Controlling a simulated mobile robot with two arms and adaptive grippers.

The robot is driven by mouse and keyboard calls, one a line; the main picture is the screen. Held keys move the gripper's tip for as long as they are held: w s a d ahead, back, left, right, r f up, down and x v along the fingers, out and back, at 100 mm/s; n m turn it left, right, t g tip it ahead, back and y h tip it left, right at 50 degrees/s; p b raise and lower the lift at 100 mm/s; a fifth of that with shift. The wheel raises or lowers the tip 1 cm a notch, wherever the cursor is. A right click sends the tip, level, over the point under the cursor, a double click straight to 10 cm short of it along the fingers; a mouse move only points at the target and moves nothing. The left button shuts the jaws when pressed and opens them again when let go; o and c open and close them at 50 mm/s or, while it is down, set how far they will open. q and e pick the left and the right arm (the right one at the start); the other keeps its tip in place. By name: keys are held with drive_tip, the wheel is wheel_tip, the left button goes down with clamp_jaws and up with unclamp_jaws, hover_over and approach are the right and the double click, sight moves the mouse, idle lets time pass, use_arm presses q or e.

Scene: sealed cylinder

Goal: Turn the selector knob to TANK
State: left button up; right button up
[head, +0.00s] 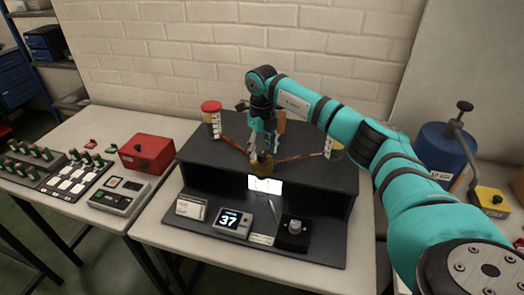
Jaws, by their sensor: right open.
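My right gripper (262,148) reaches down over the middle of the black stand (330,172), with its jaws open. Just below its fingertips is a round brass-coloured piece (262,164), where copper pipes meet from both sides. The gripper partly hides this piece; I cannot tell whether the fingers touch it. No TANK lettering can be read here. A grey round knob (295,226) sits on a small black box on the stand's lower front shelf, apart from the gripper. My left gripper is not in view.
A red-capped cylinder (211,118) stands at the stand's left, and another is partly hidden behind my right arm. A red box (147,153) sits left; a blue cylinder (440,148) stands right.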

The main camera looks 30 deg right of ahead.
sight(262, 153)
wheel_tip(262, 153, up, 11)
idle(0.3)
drive_tip(key=shift+f, duration=0.15)
